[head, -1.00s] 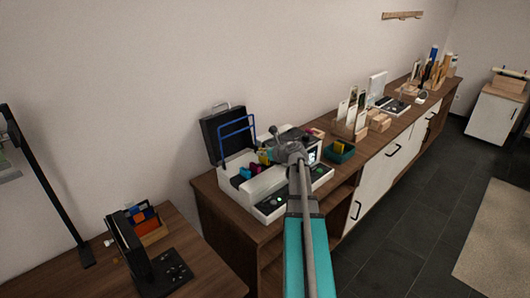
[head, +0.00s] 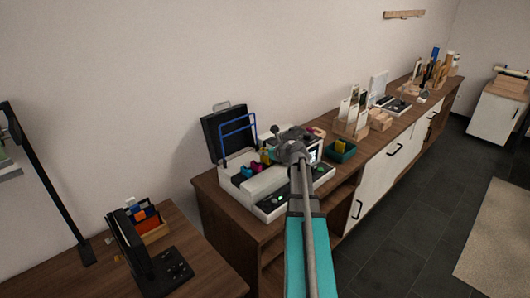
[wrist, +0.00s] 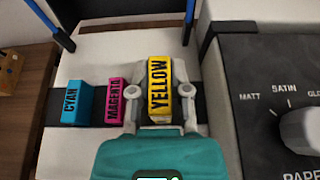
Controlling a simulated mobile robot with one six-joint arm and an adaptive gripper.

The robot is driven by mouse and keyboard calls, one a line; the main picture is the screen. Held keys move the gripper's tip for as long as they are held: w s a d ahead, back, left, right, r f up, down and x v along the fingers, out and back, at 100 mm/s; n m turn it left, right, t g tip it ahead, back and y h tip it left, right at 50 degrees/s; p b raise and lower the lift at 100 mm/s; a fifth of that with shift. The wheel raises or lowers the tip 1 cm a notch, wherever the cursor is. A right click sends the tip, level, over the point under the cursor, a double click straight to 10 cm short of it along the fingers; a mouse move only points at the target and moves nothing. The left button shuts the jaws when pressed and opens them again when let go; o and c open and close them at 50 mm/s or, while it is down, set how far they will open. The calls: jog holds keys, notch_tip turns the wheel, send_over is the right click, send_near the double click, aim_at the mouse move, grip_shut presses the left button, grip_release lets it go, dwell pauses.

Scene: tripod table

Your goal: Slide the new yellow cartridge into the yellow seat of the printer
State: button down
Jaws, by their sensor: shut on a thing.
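The yellow cartridge (wrist: 159,88), lettered YELLOW, stands between the fingers of my gripper (wrist: 160,100) in the wrist view. My gripper is shut on it. The cartridge is at the right of the printer's dark seat row, beside the magenta cartridge (wrist: 115,98) and the cyan cartridge (wrist: 76,103). Its lower end and the yellow seat are hidden by the gripper, so I cannot tell how deep it sits. In the head view the white printer (head: 268,205) stands on the wooden counter with its lid up, and my arm covers its right part.
A black panel with a paper dial (wrist: 305,132) is close to the right of the gripper. Blue lid bars (head: 237,125) rise at the back. A green tray (head: 338,156) with a yellow item stands right of the printer. A wooden card holder (head: 350,128) is farther along.

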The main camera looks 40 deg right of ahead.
aim_at(265, 159)
jog(key=shift+f, duration=0.2)
jog(key=shift+f+b, duration=1.5)
jog(key=shift+b, duration=0.1)
jog(key=shift+f, duration=0.15)
jog(key=shift+c, duration=2.4)
grip_release()
jog(key=shift+r+p, duration=4.4)
jog(key=shift+r, duration=0.15)
